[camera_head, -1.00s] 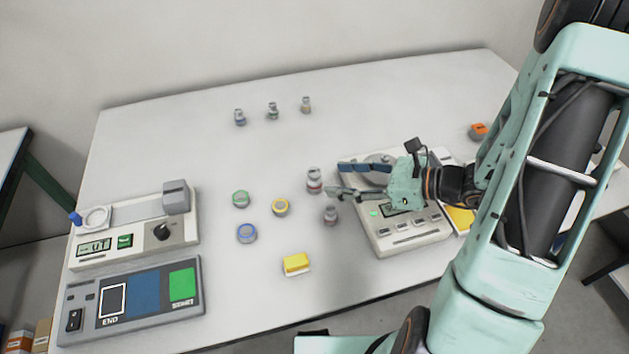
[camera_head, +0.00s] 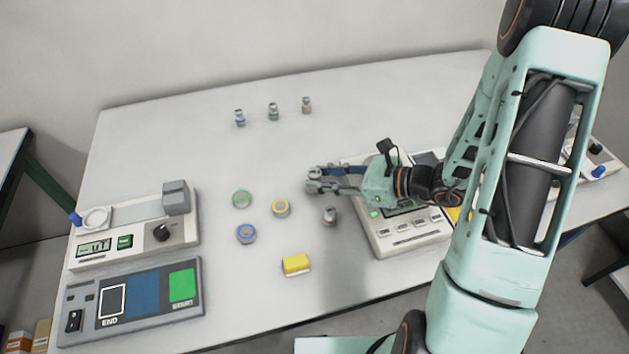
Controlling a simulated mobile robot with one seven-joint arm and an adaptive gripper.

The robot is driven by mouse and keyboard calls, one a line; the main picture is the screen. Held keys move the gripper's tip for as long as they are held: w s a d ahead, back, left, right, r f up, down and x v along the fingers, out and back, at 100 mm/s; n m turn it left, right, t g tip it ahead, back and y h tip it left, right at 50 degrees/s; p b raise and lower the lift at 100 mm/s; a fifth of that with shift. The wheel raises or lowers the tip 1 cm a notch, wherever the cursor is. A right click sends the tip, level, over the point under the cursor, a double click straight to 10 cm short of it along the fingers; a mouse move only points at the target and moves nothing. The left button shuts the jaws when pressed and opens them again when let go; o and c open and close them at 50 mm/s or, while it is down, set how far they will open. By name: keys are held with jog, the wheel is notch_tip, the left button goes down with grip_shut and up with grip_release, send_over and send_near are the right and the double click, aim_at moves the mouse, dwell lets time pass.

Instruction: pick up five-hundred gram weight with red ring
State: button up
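The larger silver weight with a red ring (camera_head: 314,174) stands on the table left of the right-hand scale. It is mostly hidden by my gripper (camera_head: 316,181), whose fingers reach left with their tips at it, apparently one on each side. I cannot tell whether the fingers touch it or have closed on it. A smaller weight with a reddish ring (camera_head: 330,216) stands just nearer the front edge, apart from the fingers.
The right-hand scale (camera_head: 408,238) lies under my wrist. Green (camera_head: 242,199), yellow (camera_head: 281,208) and blue (camera_head: 246,233) ringed pieces stand to the left. A yellow block (camera_head: 296,264) lies in front.

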grip_shut()
jog(key=shift+r, duration=0.1)
